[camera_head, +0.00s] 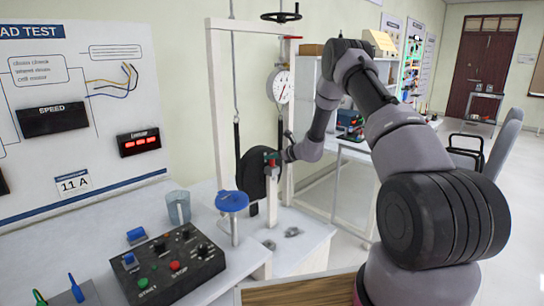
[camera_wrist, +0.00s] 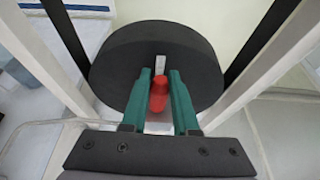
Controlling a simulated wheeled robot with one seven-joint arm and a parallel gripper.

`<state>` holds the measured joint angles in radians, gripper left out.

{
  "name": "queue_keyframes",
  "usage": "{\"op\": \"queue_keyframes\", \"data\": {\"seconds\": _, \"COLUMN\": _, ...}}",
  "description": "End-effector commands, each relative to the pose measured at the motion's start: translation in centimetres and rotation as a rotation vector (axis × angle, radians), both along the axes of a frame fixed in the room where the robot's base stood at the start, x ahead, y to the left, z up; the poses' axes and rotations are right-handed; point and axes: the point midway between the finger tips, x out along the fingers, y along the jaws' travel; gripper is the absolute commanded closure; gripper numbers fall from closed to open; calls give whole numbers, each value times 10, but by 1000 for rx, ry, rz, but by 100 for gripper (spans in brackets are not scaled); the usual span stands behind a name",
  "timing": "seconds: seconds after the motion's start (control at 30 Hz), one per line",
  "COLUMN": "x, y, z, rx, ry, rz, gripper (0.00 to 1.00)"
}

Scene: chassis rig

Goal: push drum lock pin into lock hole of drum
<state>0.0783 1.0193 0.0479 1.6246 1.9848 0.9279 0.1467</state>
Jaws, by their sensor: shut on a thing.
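The drum is a dark round disc (camera_wrist: 118,62) that fills the upper middle of the wrist view; in the head view the drum (camera_head: 250,175) hangs inside a white frame. My gripper (camera_wrist: 160,78) has green fingers on either side of a red lock pin (camera_wrist: 158,100), shut on it. The pin points toward the drum's face, in front of a pale upright strip. The lock hole is not visible, and I cannot tell whether the pin's tip has entered it. In the head view my gripper (camera_head: 271,158) is small beside the drum.
White frame posts (camera_head: 216,110) stand close on both sides of the drum, with dark straps beside it. A dial gauge (camera_head: 281,87) hangs above. A control box (camera_head: 168,267), a blue-topped stand (camera_head: 232,202) and a grey cup (camera_head: 178,207) stand on the bench to the left.

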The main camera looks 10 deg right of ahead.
Motion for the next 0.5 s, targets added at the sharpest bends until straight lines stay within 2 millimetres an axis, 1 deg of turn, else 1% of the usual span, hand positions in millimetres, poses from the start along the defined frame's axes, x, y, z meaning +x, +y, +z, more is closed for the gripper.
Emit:
{"op": "queue_keyframes", "data": {"seconds": 0.13, "x": 0, "y": 0, "z": -4, "rx": 1, "ry": 1, "rz": 0, "gripper": 100}}
{"op": "queue_keyframes", "data": {"seconds": 0.17, "x": 0, "y": 0, "z": -4, "rx": 0, "ry": 0, "rz": 0, "gripper": 64}}
{"op": "queue_keyframes", "data": {"seconds": 0.2, "x": 0, "y": 0, "z": -4, "rx": 0, "ry": 0, "rz": 0, "gripper": 49}}
{"op": "queue_keyframes", "data": {"seconds": 0.23, "x": 0, "y": 0, "z": -4, "rx": 0, "ry": 0, "rz": 0, "gripper": 38}}
{"op": "queue_keyframes", "data": {"seconds": 0.5, "x": 0, "y": 0, "z": -4, "rx": 0, "ry": 0, "rz": 0, "gripper": 37}}
